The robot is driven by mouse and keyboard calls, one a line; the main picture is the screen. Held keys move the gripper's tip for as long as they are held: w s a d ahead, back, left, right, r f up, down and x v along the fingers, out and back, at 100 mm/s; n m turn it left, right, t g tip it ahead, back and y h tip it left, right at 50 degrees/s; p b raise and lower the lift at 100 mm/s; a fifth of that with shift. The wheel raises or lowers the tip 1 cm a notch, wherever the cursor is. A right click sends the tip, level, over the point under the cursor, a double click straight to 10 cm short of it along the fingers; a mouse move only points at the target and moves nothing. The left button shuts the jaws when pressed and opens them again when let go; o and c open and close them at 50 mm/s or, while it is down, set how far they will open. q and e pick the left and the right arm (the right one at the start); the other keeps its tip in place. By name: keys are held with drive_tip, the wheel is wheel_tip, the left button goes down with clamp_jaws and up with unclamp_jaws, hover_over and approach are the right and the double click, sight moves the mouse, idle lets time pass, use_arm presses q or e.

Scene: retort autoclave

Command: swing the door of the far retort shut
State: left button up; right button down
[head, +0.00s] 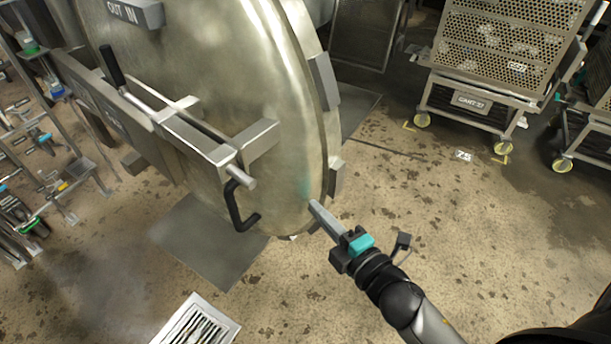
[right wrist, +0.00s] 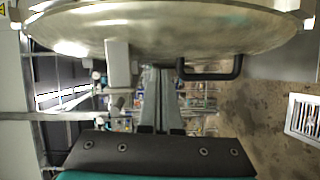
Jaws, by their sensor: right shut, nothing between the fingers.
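The retort door (head: 230,80) is a large round steel disc with blocky lugs on its rim, filling the upper left of the head view. A bar mechanism crosses its face, with a black U-shaped handle (head: 240,210) low on it. I cannot tell how far the door stands from its vessel. My right gripper (head: 314,206) is shut and empty, its fingertips by the door's lower right edge. I cannot tell whether they touch it.
A perforated basket on a wheeled cart (head: 470,98) stands at the upper right, with another cart at the right edge. A rack of pipes and valves (head: 45,140) is at the left. A floor drain grate (head: 197,322) lies at the bottom.

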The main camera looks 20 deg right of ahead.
drive_tip(key=shift+w+d+f+x, duration=0.1)
drive_tip(key=shift+d+x, duration=0.35)
drive_tip(key=shift+x, duration=1.5)
drive_tip(key=shift+w+d+f+x, duration=0.1)
drive_tip(key=shift+d+x, duration=0.35)
drive_tip(key=shift+x, duration=1.45)
drive_tip(key=shift+w+d+x, duration=0.1)
drive_tip(key=shift+d+x, duration=0.4)
drive_tip(key=shift+x, duration=1.45)
